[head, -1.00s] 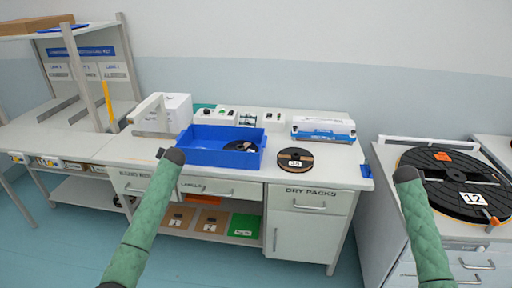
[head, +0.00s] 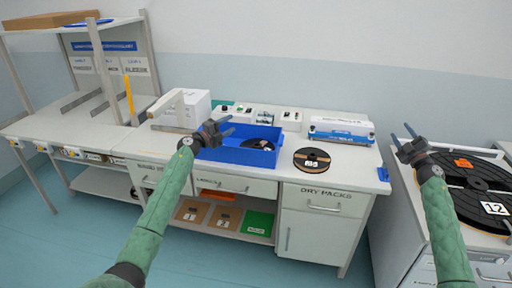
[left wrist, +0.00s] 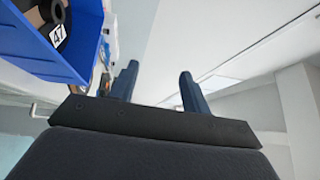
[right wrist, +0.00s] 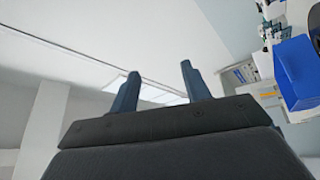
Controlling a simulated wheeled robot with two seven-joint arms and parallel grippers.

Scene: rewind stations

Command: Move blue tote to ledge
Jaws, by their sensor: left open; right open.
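The blue tote (head: 245,156) stands on the middle workbench in the head view, with a dark reel (head: 257,144) inside. The tote also shows at the upper left of the left wrist view (left wrist: 70,68), where a reel labelled 47 (left wrist: 57,36) is in it, and at the right of the right wrist view (right wrist: 297,72). My left gripper (head: 226,126) is open and empty, at the tote's left end; in the head view it overlaps the tote's left rim, and I cannot tell whether it touches. My right gripper (head: 402,138) is open and empty, well right of the tote, near the right-hand cabinet.
A dark reel (head: 312,160) lies on the bench right of the tote. Behind are a blue-and-white machine (head: 341,130) and small devices (head: 264,117). A white box (head: 183,108) stands left. A large black reel (head: 475,190) sits on the right cabinet. A shelf rack (head: 75,28) stands far left.

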